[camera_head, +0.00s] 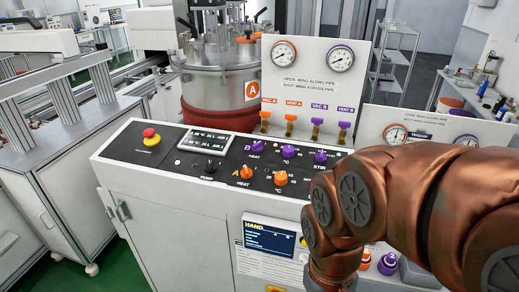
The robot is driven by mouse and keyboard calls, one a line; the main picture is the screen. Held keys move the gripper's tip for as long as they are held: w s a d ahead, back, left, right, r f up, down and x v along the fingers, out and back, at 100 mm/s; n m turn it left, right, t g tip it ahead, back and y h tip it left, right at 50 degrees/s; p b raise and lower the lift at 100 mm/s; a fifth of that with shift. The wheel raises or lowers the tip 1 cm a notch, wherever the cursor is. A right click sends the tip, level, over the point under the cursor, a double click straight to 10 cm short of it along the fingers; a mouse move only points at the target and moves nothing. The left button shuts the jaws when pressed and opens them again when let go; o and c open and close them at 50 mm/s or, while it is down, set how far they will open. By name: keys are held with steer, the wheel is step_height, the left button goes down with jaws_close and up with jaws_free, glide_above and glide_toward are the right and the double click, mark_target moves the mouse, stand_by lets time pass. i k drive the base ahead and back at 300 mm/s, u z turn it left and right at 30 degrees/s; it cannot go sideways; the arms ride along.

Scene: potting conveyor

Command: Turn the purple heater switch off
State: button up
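The purple heater switch (256,148) is a small purple knob on the sloped black control panel (150,165), beside the letter B and above the label HEAT. Its pointer direction is too small to tell. To its right are a purple °C knob (288,152) and a purple STIR knob (321,156). Below it is an orange HEAT switch (246,173) beside the letter A, with an orange °C knob (281,179) to its right. My copper-coloured arm covers the lower right, apart from the switch in the picture. My gripper's fingers are not visible.
Behind stand a steel vessel (220,85) and a gauge board (312,80) with orange and purple valves. The space above the panel's left half is clear.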

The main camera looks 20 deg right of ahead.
mark_target(257, 147)
steer(key=k, duration=1.1)
steer(key=u, duration=0.75)
steer(key=i, duration=0.75)
steer(key=u, duration=0.55)
steer(key=i, duration=0.7)
steer(key=z, duration=0.8)
steer(key=i, duration=0.65)
steer(key=z, duration=0.75)
